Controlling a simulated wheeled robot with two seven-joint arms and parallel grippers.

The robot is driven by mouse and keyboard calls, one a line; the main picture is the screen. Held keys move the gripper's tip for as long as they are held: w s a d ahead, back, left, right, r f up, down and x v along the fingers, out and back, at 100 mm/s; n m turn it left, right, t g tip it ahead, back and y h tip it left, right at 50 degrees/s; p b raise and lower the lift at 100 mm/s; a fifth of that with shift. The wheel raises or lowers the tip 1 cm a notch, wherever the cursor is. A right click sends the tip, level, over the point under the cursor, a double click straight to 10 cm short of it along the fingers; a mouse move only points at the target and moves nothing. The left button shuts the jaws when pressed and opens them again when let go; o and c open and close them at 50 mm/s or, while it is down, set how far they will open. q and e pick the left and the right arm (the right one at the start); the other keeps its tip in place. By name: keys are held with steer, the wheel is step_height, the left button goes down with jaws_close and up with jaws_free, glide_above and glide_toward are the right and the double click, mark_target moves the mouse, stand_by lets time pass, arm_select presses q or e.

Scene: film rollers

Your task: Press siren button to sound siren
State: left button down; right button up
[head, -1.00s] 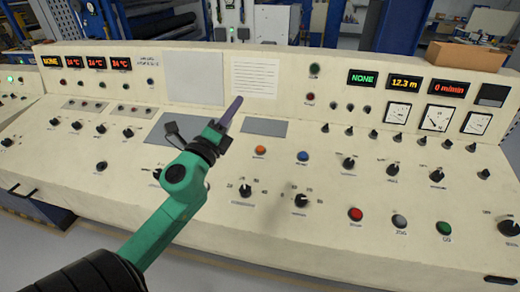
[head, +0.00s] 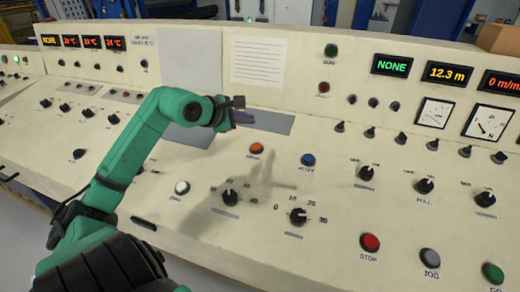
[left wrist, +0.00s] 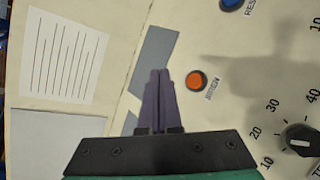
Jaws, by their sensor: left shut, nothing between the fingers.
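The orange button (head: 257,147) sits on the sloping cream console, and its small label is too blurred to read surely. It also shows in the left wrist view (left wrist: 196,80). My left gripper (head: 248,118) is shut and empty, its purple fingers together above the grey plate behind the orange button. In the left wrist view the fingertips (left wrist: 160,74) are just left of the button, with a visible gap. Whether they touch the console cannot be told. My right gripper is not in view.
A blue button (head: 307,160) is right of the orange one, and a white button (head: 181,187) is to its left. Dark knobs (head: 298,216) stand nearer the front. Red (head: 370,243), grey and green buttons line the lower right.

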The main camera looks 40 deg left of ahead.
mark_target(256, 147)
arm_select(q)
steer(key=f+b, duration=0.1)
steer(key=f, duration=0.1)
steer(key=w+f+b, duration=0.1)
steer(key=f, duration=0.2)
steer(key=w+f+b, duration=0.1)
steer(key=f+b, duration=0.1)
steer(key=shift+a+f, duration=0.2)
steer(key=shift+f, duration=0.2)
steer(key=shift+w+f+b, duration=0.1)
steer(key=shift+f+b, duration=0.35)
steer(key=shift+f, duration=0.05)
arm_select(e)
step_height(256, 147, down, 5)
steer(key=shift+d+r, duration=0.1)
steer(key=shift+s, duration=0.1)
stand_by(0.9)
arm_select(q)
steer(key=shift+w+a+f+b, duration=0.1)
steer(key=shift+f+b, duration=0.25)
steer(key=shift+b, duration=0.2)
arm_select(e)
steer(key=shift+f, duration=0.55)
